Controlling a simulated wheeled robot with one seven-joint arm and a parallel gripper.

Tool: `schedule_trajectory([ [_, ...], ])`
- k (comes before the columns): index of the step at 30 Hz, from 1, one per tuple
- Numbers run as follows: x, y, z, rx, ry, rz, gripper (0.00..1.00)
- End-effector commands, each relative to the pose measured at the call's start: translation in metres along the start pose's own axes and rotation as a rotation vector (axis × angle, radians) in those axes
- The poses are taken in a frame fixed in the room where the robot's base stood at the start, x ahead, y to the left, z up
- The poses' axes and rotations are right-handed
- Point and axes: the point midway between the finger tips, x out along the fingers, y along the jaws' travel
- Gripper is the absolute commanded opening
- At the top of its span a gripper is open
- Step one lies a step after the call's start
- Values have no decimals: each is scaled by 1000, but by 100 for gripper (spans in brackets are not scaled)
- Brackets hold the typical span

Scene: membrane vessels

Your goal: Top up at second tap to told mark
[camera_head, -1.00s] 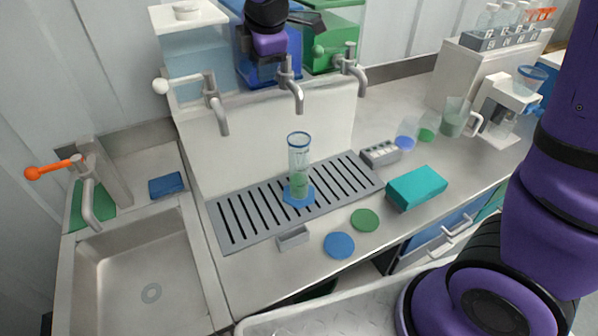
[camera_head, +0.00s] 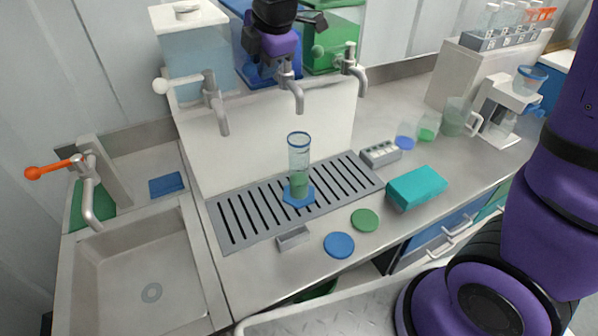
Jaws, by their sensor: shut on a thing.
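A clear measuring cylinder (camera_head: 299,158) with a blue rim and blue foot stands upright on the slotted drip tray (camera_head: 235,222), below the spout of the middle tap (camera_head: 291,92). Green liquid (camera_head: 299,185) fills its lower part; the graduation marks are too small to read. No stream shows clearly between spout and cylinder. My gripper (camera_head: 270,68) is at the top of the middle tap, in front of the blue tank (camera_head: 238,62). It is shut, apparently on the middle tap's handle, which it hides.
The left tap (camera_head: 214,100) has a white handle; the right tap (camera_head: 352,68) has a green one. A sink (camera_head: 145,255) with an orange-handled tap lies left. Blue and green discs, a teal box (camera_head: 416,187) and a grey block (camera_head: 293,238) lie near the tray. Vessels stand at right.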

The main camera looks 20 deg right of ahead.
Motion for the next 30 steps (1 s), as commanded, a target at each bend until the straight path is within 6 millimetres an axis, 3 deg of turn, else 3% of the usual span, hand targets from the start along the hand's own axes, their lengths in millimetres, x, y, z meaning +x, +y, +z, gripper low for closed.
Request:
schedule_trajectory([
  [30, -11, -25, 10, -502, 212, 0, 0],
])
